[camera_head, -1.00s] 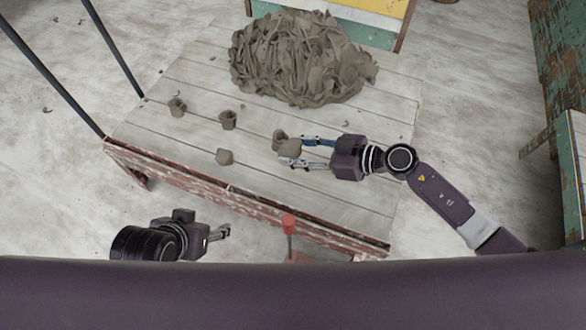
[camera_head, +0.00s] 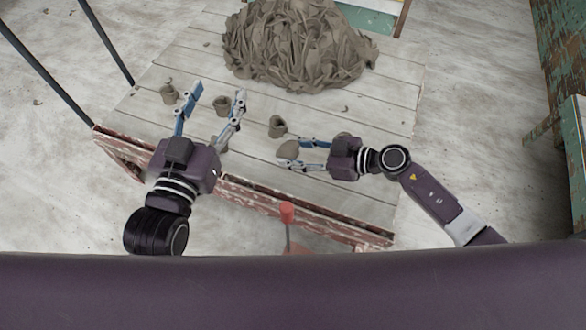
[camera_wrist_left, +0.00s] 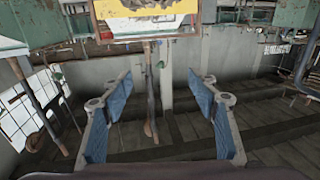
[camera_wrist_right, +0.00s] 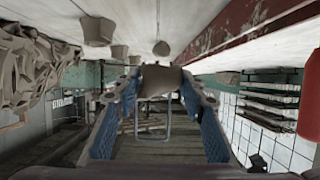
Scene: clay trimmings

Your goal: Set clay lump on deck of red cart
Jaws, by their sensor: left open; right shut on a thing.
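A grey-brown clay lump (camera_head: 288,149) sits between the fingers of my right gripper (camera_head: 290,156), which is shut on it over the plank deck (camera_head: 330,205) of the red-edged cart. The lump also shows between the fingertips in the right wrist view (camera_wrist_right: 160,77). I cannot tell whether it touches the deck. My left gripper (camera_head: 217,102) is open and empty over the deck's left part, fingers pointing away from me. A clay piece (camera_head: 221,131) lies partly hidden by its right finger.
A large heap of clay trimmings (camera_head: 295,45) covers the deck's far part. A red-topped post (camera_head: 287,213) stands at the near edge.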

